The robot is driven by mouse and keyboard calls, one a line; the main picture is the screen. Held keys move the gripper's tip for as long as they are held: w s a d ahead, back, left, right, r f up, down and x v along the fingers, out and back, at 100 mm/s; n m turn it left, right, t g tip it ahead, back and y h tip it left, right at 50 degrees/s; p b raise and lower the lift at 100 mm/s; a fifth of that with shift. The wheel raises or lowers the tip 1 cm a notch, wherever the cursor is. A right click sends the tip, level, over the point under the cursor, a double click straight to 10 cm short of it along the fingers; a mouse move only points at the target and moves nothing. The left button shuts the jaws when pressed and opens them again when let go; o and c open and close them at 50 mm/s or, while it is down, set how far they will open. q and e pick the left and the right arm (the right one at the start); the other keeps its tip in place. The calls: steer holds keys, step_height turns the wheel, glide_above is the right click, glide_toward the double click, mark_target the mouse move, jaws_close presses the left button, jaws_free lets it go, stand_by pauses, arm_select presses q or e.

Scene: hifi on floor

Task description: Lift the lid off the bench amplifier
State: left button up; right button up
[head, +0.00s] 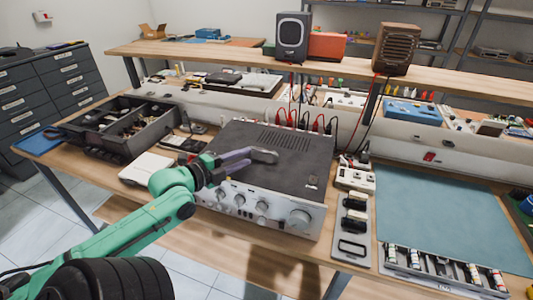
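The bench amplifier (262,212) stands on the wooden workbench, with a silver front panel of knobs facing me. Its dark flat lid (290,172) has vent slots toward the back and sits on the body. Red and black leads rise from behind it. My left gripper (264,157) reaches in from the left on a green arm, and its fingers lie over the left-middle of the lid. I cannot tell whether they touch it or how far apart they are. The gripper and wrist hide part of the lid's left side. My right gripper is not in view.
Left of the amplifier are a dark parts tray (112,143) and a white device (147,168). To its right are a small metal tray (351,232) and a bare teal mat (450,215). Two speakers (293,38) (396,50) stand on the raised shelf behind.

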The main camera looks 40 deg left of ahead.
mark_target(262, 150)
arm_select(q)
steer(key=x, duration=0.3)
steer(key=p+x, duration=0.2)
steer(key=x, duration=0.3)
steer(key=shift+p, duration=0.3)
steer(key=shift+w+f, duration=0.15)
jaws_close()
steer(key=shift+r, duration=0.25)
